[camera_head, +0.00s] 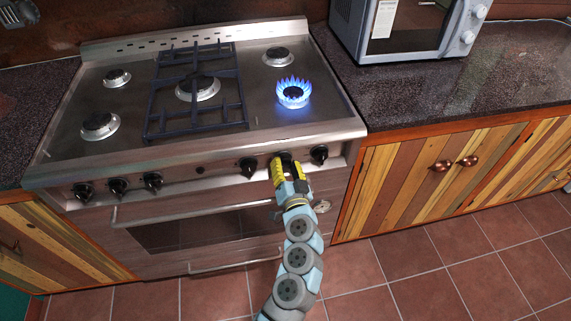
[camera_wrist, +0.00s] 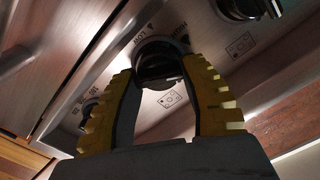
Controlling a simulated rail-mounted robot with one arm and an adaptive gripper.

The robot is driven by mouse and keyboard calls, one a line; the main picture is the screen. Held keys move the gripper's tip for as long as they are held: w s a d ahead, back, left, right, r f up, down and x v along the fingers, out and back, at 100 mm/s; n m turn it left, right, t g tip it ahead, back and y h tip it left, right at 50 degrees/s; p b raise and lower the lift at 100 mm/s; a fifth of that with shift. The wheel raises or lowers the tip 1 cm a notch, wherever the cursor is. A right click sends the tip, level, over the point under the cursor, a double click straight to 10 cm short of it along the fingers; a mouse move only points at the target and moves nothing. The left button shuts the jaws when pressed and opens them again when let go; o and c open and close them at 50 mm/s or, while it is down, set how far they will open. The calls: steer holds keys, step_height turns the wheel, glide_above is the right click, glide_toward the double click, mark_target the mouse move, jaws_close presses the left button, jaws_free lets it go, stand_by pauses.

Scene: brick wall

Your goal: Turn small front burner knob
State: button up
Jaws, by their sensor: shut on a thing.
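The stove (camera_head: 125,153) has a row of black knobs along its front panel. My gripper (camera_head: 284,162) is at the panel, its yellow fingers around one black knob, the second from the right. In the wrist view this knob (camera_wrist: 158,62) sits between the fingertips of my gripper (camera_wrist: 160,78), with the fingers shut on its sides. "LOW" is printed beside it. The front right burner (camera_head: 293,93) is lit with a ring of blue flame. The fingers hide part of the gripped knob in the head view.
Another knob (camera_head: 319,154) is close on the right, and one (camera_head: 248,167) on the left. The oven handle (camera_head: 190,208) runs below the panel. A microwave (camera_head: 408,30) stands on the right counter. The tiled floor in front is clear.

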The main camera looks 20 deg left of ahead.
steer(key=m, duration=0.3)
steer(key=shift+f+p, duration=0.1)
steer(key=shift+p, duration=0.25)
steer(key=m+p, duration=0.1)
steer(key=m, duration=0.2)
steer(key=shift+d+m, duration=0.1)
steer(key=shift+m, duration=0.2)
steer(key=m+p, duration=0.2)
steer(key=m, duration=0.3)
steer(key=shift+f, duration=0.15)
steer(key=shift+m+p, duration=0.3)
steer(key=o, duration=1.2)
steer(key=shift+s, duration=0.1)
steer(key=v, duration=0.8)
